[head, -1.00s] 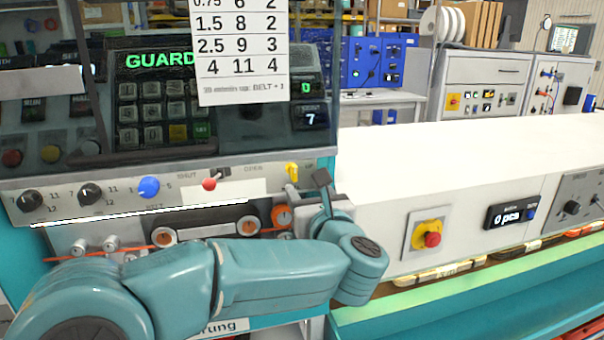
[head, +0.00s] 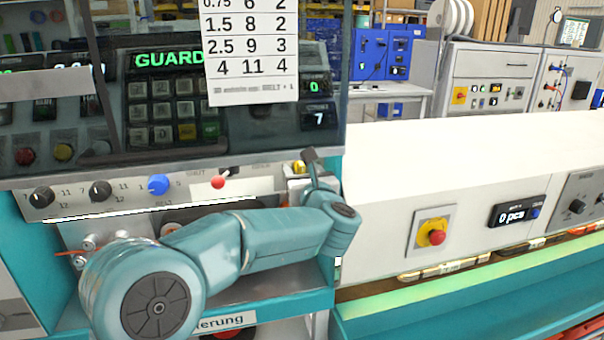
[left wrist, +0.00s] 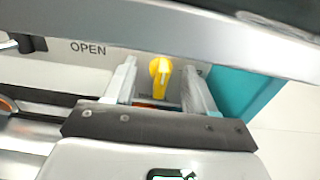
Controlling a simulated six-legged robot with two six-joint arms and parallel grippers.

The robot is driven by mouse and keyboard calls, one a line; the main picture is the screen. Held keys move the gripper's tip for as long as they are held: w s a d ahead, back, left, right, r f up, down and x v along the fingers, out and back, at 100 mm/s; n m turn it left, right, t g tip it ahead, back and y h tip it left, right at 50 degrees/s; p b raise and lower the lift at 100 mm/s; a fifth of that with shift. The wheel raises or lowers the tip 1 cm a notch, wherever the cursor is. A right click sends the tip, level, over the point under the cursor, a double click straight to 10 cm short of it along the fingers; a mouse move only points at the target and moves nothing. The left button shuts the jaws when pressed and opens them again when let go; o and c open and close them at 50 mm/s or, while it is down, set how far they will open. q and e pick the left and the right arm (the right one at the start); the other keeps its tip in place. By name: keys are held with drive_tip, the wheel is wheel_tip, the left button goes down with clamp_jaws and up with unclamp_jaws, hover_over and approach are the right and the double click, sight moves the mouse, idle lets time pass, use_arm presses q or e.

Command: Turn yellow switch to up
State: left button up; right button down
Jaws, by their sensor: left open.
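The yellow switch (head: 299,168) sits at the right end of the pale control strip in the head view, partly hidden behind my left gripper (head: 294,188). In the left wrist view the yellow switch (left wrist: 160,74) stands out from the panel with its rounded end toward the top of the picture. My left gripper (left wrist: 160,90) is open, with one finger on each side of the switch. I see a gap at both sides and cannot tell any contact. Which marked setting the switch has is unclear. My right gripper is in neither view.
The red lever (head: 218,182) and blue knob (head: 158,185) lie left on the same strip. A grey edge (left wrist: 210,30) crosses above the fingers in the left wrist view. The white cover (head: 430,160) extends right, with a red emergency button (head: 437,237) below.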

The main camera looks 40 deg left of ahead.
use_arm(q)
drive_tip(key=c, duration=0.9)
drive_tip(key=shift+o, duration=0.2)
drive_tip(key=m+p, duration=0.1)
drive_tip(key=m, duration=0.2)
drive_tip(key=shift+r+m+p, duration=0.1)
drive_tip(key=shift+m+p, duration=0.2)
drive_tip(key=shift+m, duration=0.1)
drive_tip(key=m+p, duration=0.2)
drive_tip(key=m, duration=0.3)
drive_tip(key=m+p, duration=0.2)
drive_tip(key=m, duration=0.2)
drive_tip(key=m+p, duration=0.2)
drive_tip(key=m, duration=0.2)
drive_tip(key=shift+p, duration=0.35)
drive_tip(key=o, duration=1)
drive_tip(key=shift+d+m, duration=0.1)
drive_tip(key=shift+m, duration=0.2)
